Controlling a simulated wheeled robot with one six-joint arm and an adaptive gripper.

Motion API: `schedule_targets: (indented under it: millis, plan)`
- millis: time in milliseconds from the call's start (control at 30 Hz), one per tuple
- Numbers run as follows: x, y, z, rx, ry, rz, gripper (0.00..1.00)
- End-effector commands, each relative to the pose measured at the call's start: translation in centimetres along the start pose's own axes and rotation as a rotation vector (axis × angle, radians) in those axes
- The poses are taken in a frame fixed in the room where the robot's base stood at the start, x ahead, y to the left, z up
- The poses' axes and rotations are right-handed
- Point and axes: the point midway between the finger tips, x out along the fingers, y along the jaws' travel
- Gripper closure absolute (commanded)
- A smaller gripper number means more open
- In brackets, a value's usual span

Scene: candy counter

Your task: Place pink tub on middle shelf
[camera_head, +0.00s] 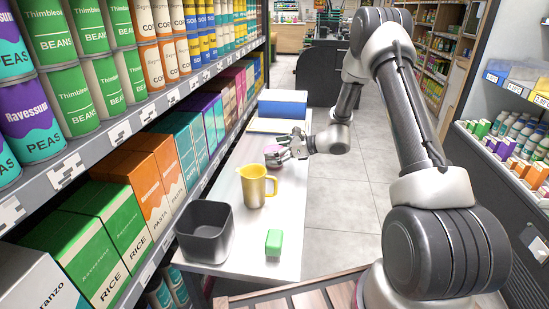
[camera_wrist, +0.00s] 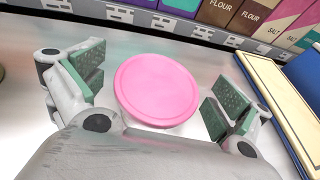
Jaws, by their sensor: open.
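The pink tub (camera_wrist: 157,88) has a round pink lid and stands on the white counter table (camera_head: 284,207), seen from above in the wrist view. It also shows in the head view (camera_head: 272,149), small and partly hidden by my gripper. My gripper (camera_wrist: 152,92) is open, with one green-padded finger on each side of the tub. Gaps show between the lid and both pads. In the head view my gripper (camera_head: 281,150) is low over the far part of the table. Shelves with boxes stand along the left; the middle shelf edge (camera_head: 143,275) runs beside the table.
A yellow jug (camera_head: 254,188), a dark grey bin (camera_head: 204,232) and a green block (camera_head: 273,242) stand nearer on the table. A blue box (camera_head: 282,103) and a cream-edged board (camera_wrist: 282,98) lie beyond the tub. Boxes fill much of the shelf.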

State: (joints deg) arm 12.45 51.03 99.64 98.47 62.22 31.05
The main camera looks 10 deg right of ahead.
Motion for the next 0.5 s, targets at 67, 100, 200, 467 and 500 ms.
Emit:
schedule_targets:
  millis: [67,100,200,467,500]
  plan:
    - [-0.02,0.01,-0.01,0.0,0.0,0.0,0.04]
    - [-0.02,0.01,-0.01,0.0,0.0,0.0,0.11]
    - [-0.03,0.02,-0.01,0.0,0.0,0.0,0.29]
    - [-0.04,0.01,0.01,-0.001,0.0,0.0,0.6]
    - [-0.05,0.01,0.01,-0.001,0.0,0.0,0.61]
